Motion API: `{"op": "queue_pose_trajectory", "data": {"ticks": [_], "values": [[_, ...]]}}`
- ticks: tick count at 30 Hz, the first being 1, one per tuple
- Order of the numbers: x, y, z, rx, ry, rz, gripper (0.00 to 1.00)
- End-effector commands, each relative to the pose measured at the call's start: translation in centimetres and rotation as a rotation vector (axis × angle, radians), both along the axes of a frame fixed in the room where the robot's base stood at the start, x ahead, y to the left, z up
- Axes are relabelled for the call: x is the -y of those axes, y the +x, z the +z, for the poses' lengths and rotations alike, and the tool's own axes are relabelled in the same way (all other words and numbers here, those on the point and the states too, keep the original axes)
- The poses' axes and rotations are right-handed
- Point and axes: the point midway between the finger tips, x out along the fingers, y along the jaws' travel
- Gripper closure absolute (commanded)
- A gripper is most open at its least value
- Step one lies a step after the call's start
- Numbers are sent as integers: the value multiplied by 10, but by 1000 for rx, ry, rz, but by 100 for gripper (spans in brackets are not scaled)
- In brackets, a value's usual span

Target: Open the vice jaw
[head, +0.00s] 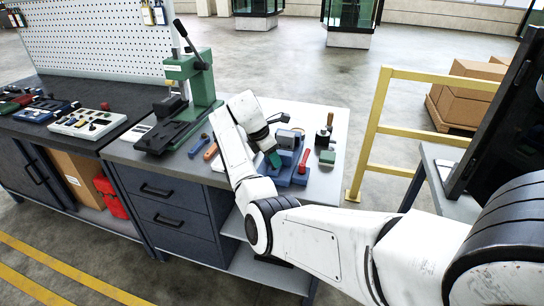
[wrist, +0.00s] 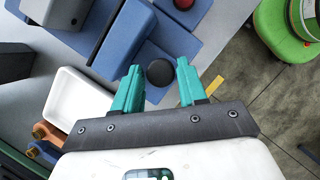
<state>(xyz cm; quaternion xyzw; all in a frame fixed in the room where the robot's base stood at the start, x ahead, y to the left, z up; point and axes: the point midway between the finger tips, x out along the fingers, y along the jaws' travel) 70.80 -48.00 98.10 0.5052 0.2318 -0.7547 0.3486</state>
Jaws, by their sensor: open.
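The blue vice (head: 287,174) stands on the light grey bench top, partly hidden behind my gripper in the head view. It has a grey block on top and a red-handled part (head: 303,161) at its right. In the wrist view its blue body (wrist: 128,35) fills the upper left, with a round black knob (wrist: 160,72) and a red knob (wrist: 184,3). My gripper (wrist: 159,68) has teal fingers, open and spread to either side of the black knob. I cannot tell whether they touch it. In the head view my gripper (head: 274,159) is at the vice's left side.
A green press (head: 195,75) stands to the left on the bench. Tools with orange (head: 211,151) and blue handles lie between it and the vice. A white tray (wrist: 72,108) is beside the vice. A yellow rail (head: 372,130) stands right of the bench.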

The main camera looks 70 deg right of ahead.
Motion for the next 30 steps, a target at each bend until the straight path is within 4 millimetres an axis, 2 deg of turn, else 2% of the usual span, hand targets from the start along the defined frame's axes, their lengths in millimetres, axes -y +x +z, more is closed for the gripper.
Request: {"op": "queue_pose_trajectory", "data": {"ticks": [1,5,14,17,30], "values": [[0,0,0,0,0,0,53],[0,0,0,-1,1,0,42],[-1,1,3,-1,1,0,42],[-4,3,12,-1,-1,0,42],[-27,24,85,1,1,2,42]]}}
